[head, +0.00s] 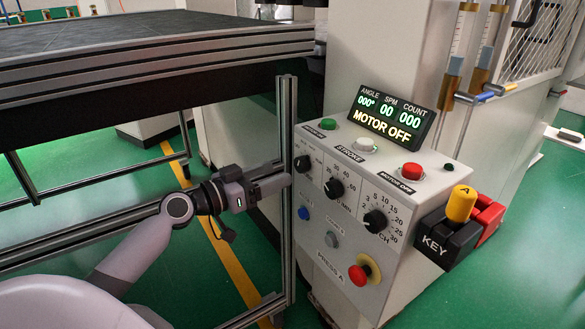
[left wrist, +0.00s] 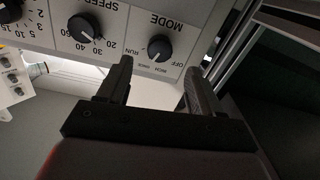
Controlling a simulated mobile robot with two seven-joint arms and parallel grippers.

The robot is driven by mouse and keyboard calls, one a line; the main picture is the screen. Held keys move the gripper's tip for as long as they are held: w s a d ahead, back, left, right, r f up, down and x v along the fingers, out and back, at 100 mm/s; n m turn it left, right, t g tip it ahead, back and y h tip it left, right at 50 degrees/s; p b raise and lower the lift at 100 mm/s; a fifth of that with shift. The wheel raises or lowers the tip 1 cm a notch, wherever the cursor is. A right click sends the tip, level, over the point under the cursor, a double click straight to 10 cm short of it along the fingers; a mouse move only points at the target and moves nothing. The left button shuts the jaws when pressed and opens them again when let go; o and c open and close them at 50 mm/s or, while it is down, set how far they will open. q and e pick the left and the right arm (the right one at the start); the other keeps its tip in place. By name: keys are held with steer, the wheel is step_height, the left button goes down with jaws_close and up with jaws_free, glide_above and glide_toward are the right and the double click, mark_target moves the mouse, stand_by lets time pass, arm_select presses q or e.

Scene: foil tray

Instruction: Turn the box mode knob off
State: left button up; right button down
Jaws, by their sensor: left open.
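The mode knob (left wrist: 159,47) is a round black knob under the MODE label, upside down in the left wrist view. Its pale pointer mark faces lower left, toward the RUN and INCH lettering and away from OFF. In the head view it is the leftmost black knob (head: 302,163) on the white control box (head: 350,258). My left gripper (left wrist: 158,68) is open and empty. Its two dark fingers lie apart, just short of the knob, which shows between and beyond their tips. In the head view the left gripper (head: 287,173) is close to the panel's left edge.
The speed knob (head: 334,188) and another black knob (head: 375,220) sit right of the mode knob. A red button (head: 358,275) is below. The display (head: 390,117) reads MOTOR OFF. A metal frame post (head: 287,120) stands beside my left gripper.

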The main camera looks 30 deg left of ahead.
mark_target(298, 166)
arm_select(q)
steer(key=shift+p+x, duration=0.75)
steer(key=shift+x, duration=2.2)
steer(key=c, duration=1.1)
